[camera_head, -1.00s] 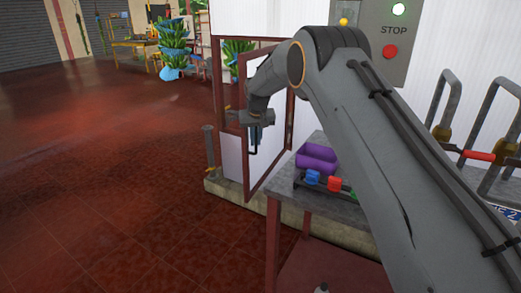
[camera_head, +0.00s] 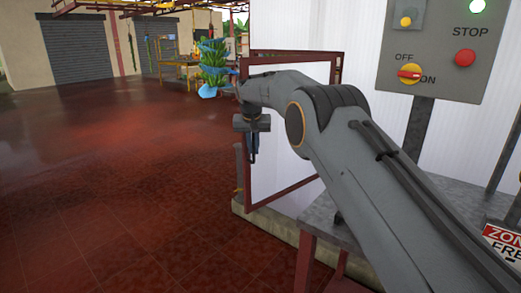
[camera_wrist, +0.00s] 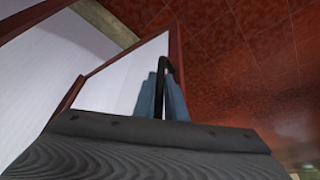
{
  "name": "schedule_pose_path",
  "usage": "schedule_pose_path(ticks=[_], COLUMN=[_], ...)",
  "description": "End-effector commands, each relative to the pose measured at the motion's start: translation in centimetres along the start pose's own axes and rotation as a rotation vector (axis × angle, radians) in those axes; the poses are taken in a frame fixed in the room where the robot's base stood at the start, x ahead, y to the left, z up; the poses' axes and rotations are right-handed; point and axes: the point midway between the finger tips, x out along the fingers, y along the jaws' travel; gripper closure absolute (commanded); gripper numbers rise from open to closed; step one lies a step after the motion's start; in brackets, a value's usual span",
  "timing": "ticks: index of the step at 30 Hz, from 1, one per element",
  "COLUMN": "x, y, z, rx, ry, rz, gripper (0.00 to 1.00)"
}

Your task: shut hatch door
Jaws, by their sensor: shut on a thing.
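The hatch door (camera_head: 283,172) is a white panel in a red-brown frame, standing near the white wall. It also fills the left of the wrist view (camera_wrist: 108,82). My gripper (camera_head: 253,150) is at the door's left side in the head view. In the wrist view its blue fingers (camera_wrist: 162,98) are closed around a dark bar handle (camera_wrist: 164,68) on the door. My arm hides the upper middle of the door and part of the opening, so I cannot tell how wide the gap is.
A grey table (camera_head: 325,222) stands in front of the wall, under my arm. A control panel (camera_head: 437,50) hangs at upper right. A low concrete kerb (camera_head: 268,222) runs below the door. The red tiled floor (camera_head: 120,190) at left is clear.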

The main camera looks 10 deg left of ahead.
Motion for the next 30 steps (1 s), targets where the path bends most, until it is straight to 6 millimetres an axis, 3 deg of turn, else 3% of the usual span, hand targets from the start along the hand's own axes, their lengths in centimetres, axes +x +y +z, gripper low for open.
schedule_pose_path(ticks=[7,8,9,30], x=[0.0,0.0,0.0,0.1], y=[-0.2,-0.1,-0.1,0.4], z=[0.3,0.3,0.2,0.0], rx=[0.0,0.001,0.002,0.005], ry=[-0.008,-0.008,-0.008,-0.004], rz=[-0.004,-0.004,-0.004,0.0], gripper=[1.0,0.86,0.81,0.81])
